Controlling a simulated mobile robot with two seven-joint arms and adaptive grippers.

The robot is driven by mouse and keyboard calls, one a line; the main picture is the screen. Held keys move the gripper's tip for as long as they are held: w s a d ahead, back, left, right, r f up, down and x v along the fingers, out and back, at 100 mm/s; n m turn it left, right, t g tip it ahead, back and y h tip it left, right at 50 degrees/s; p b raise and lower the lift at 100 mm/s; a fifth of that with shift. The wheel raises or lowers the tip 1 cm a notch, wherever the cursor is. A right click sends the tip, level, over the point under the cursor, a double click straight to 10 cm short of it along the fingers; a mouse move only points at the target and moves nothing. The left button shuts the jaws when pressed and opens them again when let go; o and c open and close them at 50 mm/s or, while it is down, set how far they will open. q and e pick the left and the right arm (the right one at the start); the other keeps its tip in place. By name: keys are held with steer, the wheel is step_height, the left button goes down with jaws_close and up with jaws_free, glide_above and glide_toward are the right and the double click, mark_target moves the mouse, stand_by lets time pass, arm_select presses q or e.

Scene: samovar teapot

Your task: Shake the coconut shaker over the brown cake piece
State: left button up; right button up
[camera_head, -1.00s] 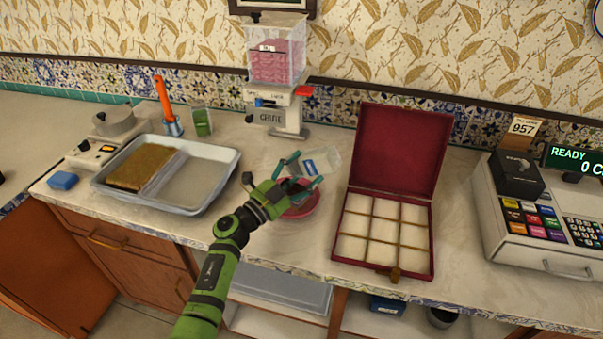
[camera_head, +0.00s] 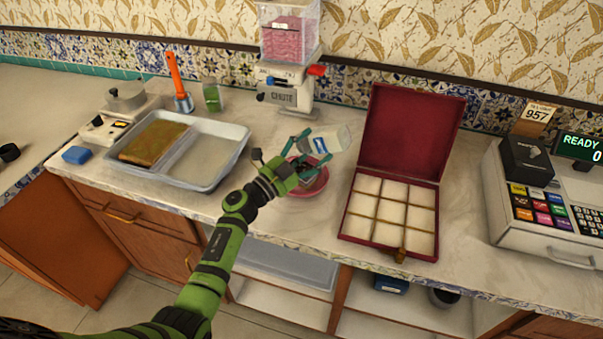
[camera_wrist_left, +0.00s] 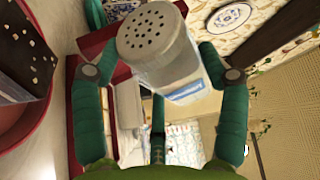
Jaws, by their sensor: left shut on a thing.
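My left gripper (camera_head: 302,153) is shut on the coconut shaker (camera_head: 325,142), a clear container with a blue and white label. The shaker lies tilted on its side just above the red bowl (camera_head: 316,189). In the left wrist view the shaker (camera_wrist_left: 172,62) shows its grey lid with many holes, between the green fingers. The brown cake piece (camera_wrist_left: 22,58) is dark with white flecks on it, at the left of that view inside the red bowl (camera_wrist_left: 38,128). In the head view the gripper largely hides the cake. My right gripper is not in view.
A metal tray (camera_head: 228,150) with a brown slab (camera_head: 155,143) stands left of the bowl. An open red box (camera_head: 408,140) with several empty compartments stands close on the right. The dispenser (camera_head: 287,85) is behind, and the register (camera_head: 540,215) is far right.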

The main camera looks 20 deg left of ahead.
arm_select(q)
steer(key=shift+w+f, duration=0.1)
steer(key=shift+f, duration=0.35)
steer(key=shift+r, duration=0.1)
step_height(320, 180, up, 3)
steer(key=p, duration=0.3)
step_height(320, 180, down, 3)
steer(key=b, duration=0.3)
steer(key=shift+p, duration=0.35)
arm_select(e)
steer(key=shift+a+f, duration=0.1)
arm_select(q)
steer(key=shift+r, duration=0.1)
